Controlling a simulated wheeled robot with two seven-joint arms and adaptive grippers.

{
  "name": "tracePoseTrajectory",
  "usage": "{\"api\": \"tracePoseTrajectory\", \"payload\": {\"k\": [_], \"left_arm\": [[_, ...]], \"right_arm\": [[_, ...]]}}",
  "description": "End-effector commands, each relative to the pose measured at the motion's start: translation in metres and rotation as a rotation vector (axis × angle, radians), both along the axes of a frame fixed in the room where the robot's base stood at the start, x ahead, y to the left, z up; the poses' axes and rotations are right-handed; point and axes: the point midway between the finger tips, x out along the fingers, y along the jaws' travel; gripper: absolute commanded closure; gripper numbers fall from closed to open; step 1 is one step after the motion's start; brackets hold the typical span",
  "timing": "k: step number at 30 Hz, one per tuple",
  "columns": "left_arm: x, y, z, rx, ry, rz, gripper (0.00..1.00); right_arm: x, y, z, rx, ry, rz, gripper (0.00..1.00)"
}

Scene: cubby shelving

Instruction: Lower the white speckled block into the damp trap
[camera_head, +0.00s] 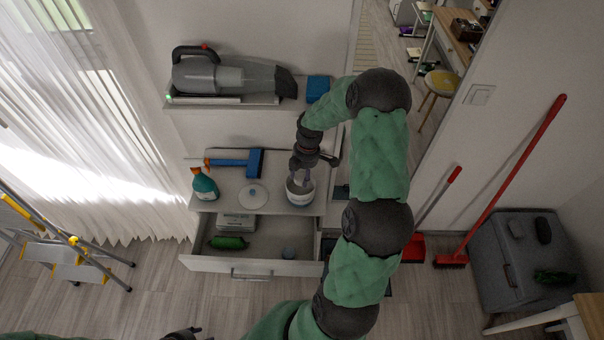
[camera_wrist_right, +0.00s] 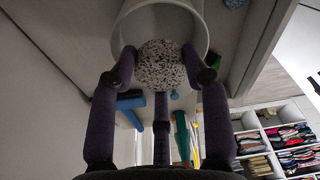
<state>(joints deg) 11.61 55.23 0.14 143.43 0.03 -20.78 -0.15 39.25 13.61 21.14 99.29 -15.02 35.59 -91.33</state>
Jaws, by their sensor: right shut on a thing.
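The white speckled block (camera_wrist_right: 162,65) is a rounded piece with black specks. My right gripper (camera_wrist_right: 160,72) is shut on it, with fingers around its sides. In the head view the right gripper (camera_head: 300,178) points down into the mouth of a white tub (camera_head: 300,198), which looks like the damp trap and stands on the cabinet top. In the wrist view the tub's rim (camera_wrist_right: 118,35) surrounds the far side of the block. The block is hidden in the head view; I cannot tell its depth. A dark part at the bottom edge may be my left gripper (camera_head: 183,333).
A round white lid (camera_head: 252,196), a teal bottle (camera_head: 204,184) and a blue-headed tool (camera_head: 236,162) lie or stand left of the tub. Below, an open drawer (camera_head: 222,264) holds a box and a green item. A handheld vacuum (camera_head: 230,77) sits on the upper shelf.

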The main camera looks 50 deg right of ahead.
Motion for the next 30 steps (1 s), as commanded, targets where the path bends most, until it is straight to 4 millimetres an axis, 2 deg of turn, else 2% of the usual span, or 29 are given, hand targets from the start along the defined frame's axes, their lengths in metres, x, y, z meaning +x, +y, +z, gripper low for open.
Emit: {"api": "tracePoseTrajectory", "payload": {"k": [30], "left_arm": [[0.0,0.0,-0.0046,0.0,0.0,0.0,0.58]], "right_arm": [[0.0,-0.0001,-0.0068,0.0,0.0,0.0,0.87]]}}
